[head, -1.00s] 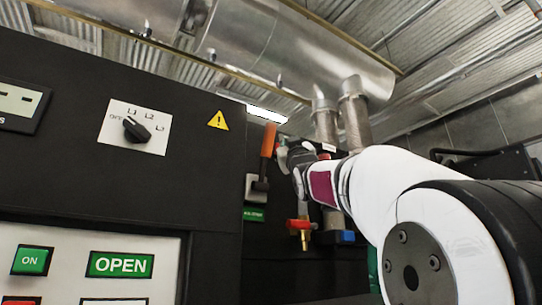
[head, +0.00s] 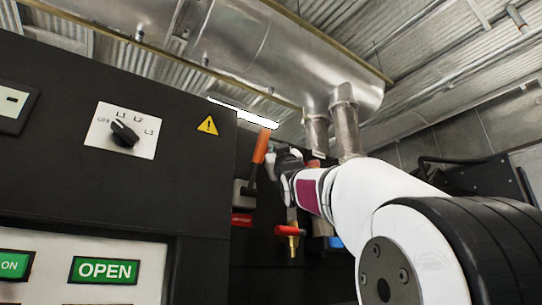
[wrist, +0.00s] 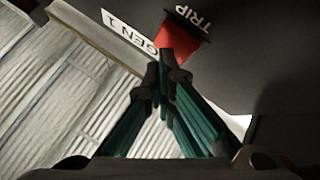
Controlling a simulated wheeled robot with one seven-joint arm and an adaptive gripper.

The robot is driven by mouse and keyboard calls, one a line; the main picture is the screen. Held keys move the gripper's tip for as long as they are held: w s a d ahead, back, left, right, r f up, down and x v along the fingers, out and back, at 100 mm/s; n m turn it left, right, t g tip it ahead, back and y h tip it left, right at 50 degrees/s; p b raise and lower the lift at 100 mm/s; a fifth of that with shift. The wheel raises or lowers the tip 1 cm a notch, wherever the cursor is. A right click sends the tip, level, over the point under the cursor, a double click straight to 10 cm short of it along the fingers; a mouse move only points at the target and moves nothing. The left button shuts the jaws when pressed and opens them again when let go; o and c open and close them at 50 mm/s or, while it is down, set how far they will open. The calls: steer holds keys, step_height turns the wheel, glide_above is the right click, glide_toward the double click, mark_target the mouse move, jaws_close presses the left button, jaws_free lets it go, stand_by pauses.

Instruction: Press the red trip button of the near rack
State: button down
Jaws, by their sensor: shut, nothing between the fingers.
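The red trip button (wrist: 178,42) shows in the wrist view, on a dark panel beside a black label reading TRIP (wrist: 195,16) and a white label reading GEN 1 (wrist: 136,34). My gripper (wrist: 160,72) is shut and empty, with its fingertips at the button's lower edge in the picture. They overlap the button, and I cannot tell whether they touch or press it. In the head view my gripper (head: 271,162) is small and partly hidden, beside an orange-handled lever (head: 261,146). I cannot make out the trip button in the head view.
A black cabinet with a rotary switch (head: 124,134), a warning triangle (head: 207,125) and a green OPEN sign (head: 104,270) fills the left. A red label (head: 241,219) sits below the lever. A red-handled valve (head: 291,232) is below my wrist. Silver ducting (head: 270,60) runs overhead.

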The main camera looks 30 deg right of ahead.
steer(key=shift+f, duration=0.15)
steer(key=shift+s, duration=0.9)
steer(key=shift+s, duration=2.45)
